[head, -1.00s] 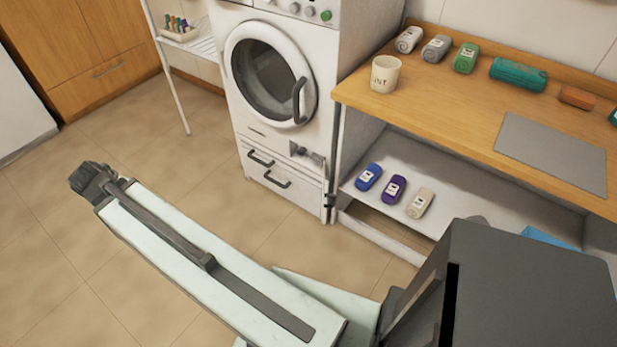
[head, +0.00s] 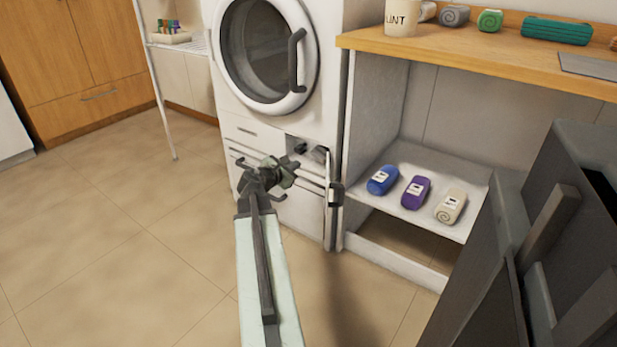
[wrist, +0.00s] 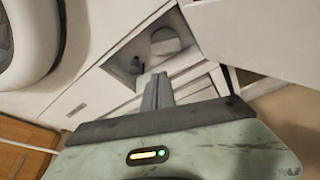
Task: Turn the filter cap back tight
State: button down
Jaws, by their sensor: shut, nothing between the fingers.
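The filter cap is a round grey knob (wrist: 165,42) inside a recess low on the white washing machine. In the head view the cap (head: 319,154) shows small at the recess's right side. A smaller dark fitting (wrist: 136,66) sits left of the cap in the wrist view. My gripper (wrist: 157,92) is shut and empty, its fingers pointing toward the recess. In the head view my gripper (head: 276,172) is in front of the machine, below and left of the cap, apart from it.
The shelf unit (head: 375,228) stands to the right, with blue, purple and beige rolled items. The wooden counter (head: 450,48) holds a LINT cup (head: 402,18). Floor is clear on the left.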

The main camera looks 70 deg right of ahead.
aim_at(319, 155)
jog(key=b+x, duration=0.2)
jog(key=x, duration=0.8)
jog(key=shift+b, duration=0.35)
jog(key=shift+r, duration=0.15)
